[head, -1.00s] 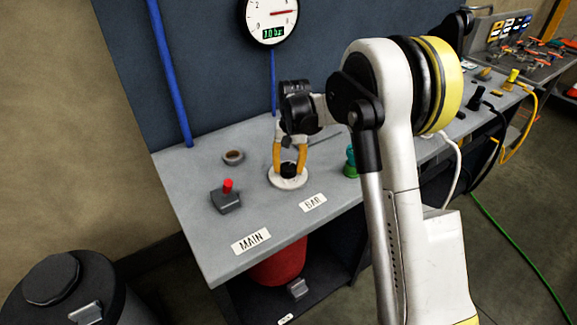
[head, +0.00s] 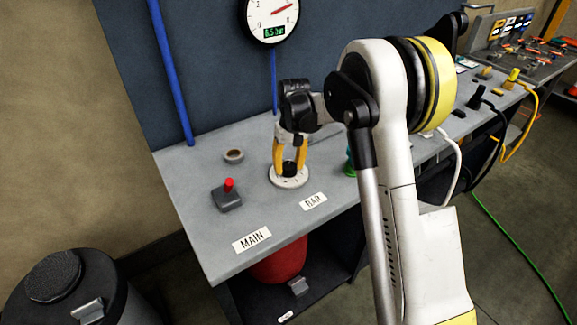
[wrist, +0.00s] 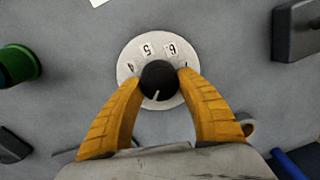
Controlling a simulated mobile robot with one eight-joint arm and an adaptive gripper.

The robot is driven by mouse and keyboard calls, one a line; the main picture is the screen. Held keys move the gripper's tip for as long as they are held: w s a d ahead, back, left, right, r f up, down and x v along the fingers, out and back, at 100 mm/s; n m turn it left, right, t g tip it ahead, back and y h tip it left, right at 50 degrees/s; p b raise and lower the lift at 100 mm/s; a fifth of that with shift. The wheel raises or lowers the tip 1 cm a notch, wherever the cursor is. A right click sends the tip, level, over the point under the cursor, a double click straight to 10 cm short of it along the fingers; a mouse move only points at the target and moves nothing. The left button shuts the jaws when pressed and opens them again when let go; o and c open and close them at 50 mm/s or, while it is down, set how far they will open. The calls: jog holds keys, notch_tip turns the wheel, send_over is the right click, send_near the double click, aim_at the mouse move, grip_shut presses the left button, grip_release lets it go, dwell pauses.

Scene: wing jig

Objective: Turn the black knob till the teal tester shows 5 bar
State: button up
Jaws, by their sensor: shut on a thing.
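The black knob (wrist: 159,80) sits on a round white dial plate (wrist: 131,53) marked 4, 5 and 6. Its white line points down in the wrist view, away from those numbers. My gripper (wrist: 160,78) is shut on the knob, one orange finger on each side; it also shows in the head view (head: 289,168). A wall gauge (head: 271,18) has a red needle pointing right and slightly up, and a small green readout that seems to say about 6.5 bar. A teal and green thing (head: 350,164) stands right of the dial, partly hidden by my arm.
A grey box with a red lever (head: 228,193) is left of the dial, and a small round cup (head: 233,155) is behind it. MAIN (head: 252,239) and BAR (head: 313,201) labels lie near the front edge. A dark barrel (head: 65,290) stands at front left.

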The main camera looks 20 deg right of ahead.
aim_at(291, 164)
jog(key=o, duration=1.2)
jog(key=shift+r, duration=0.1)
notch_tip(291, 164, up, 12)
jog(key=shift+d, duration=0.4)
jog(key=s+r+t, duration=0.2)
jog(key=s+r, duration=0.4)
jog(key=s, duration=0.2)
jog(key=s+f+m+t, duration=0.1)
jog(key=s+t, duration=0.4)
jog(key=s, duration=1.7)
jog(key=shift+a+f+h, duration=0.4)
jog(key=shift+a+f, duration=0.05)
jog(key=shift+f, duration=0.25)
